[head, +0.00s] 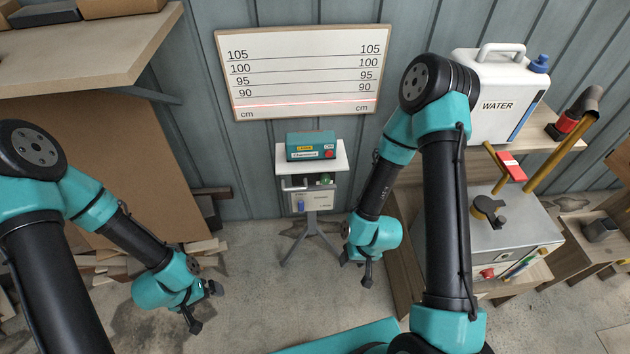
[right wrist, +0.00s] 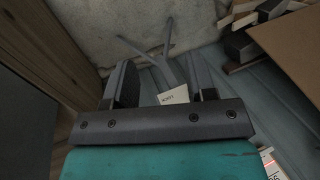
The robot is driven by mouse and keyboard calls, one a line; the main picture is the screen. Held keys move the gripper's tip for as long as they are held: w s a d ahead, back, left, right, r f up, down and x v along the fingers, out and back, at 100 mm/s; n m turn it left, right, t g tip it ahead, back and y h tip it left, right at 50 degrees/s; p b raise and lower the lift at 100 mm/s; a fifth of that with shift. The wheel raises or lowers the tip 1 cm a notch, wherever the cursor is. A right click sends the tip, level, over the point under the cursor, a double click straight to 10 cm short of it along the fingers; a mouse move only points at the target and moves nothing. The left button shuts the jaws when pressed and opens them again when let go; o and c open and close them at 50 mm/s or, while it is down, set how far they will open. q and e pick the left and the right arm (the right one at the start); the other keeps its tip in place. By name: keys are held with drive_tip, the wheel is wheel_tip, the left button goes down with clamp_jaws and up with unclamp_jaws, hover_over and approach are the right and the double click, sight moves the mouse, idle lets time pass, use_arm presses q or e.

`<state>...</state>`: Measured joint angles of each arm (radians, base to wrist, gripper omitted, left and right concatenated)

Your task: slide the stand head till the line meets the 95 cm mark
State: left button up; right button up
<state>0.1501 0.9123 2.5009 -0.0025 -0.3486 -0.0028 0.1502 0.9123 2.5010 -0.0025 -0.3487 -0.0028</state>
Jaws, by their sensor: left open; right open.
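The white board (head: 303,75) on the wall carries black lines marked 105, 100, 95 and 90 cm. A red line (head: 300,103) crosses it below the 90 mark. A teal laser box (head: 303,141) sits on the white top plate of the stand head (head: 340,160). The tripod stand (head: 311,228) is below, with a small green knob (head: 326,179) and a labelled panel (head: 305,202) under the plate. My right gripper (head: 358,272) is open, right of the stand and apart from it. The right wrist view shows its spread fingers (right wrist: 165,82). My left gripper (head: 204,308) is open and empty, lower left.
At the right, a shelf holds a white water can (head: 492,98); a metal-topped bench (head: 520,225) with yellow bars stands below. A wooden shelf (head: 85,60) juts out at upper left. Boards (head: 120,160) lean beneath it. Floor between my grippers is clear.

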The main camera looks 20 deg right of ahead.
sight(296, 189)
drive_tip(key=shift+w, duration=0.15)
drive_tip(key=shift+c, duration=1)
drive_tip(key=w+r+m+t+y, duration=0.2)
drive_tip(key=w+r+m+t, duration=0.1)
drive_tip(key=w+m+t, duration=0.2)
drive_tip(key=w+a+r+m+t+y, duration=0.1)
drive_tip(key=w+r+m+t+y, duration=0.2)
drive_tip(key=w+m+t, duration=0.2)
drive_tip(key=w+t, duration=0.2)
drive_tip(key=w, duration=0.2)
drive_tip(key=shift+w+m+t+y, duration=0.25)
drive_tip(key=shift+m+t+y, duration=0.05)
drive_tip(key=shift+m, duration=0.1)
drive_tip(key=x, duration=1.7)
drive_tip(key=shift+w+a, duration=0.1)
drive_tip(key=shift+w, duration=0.05)
clamp_jaws()
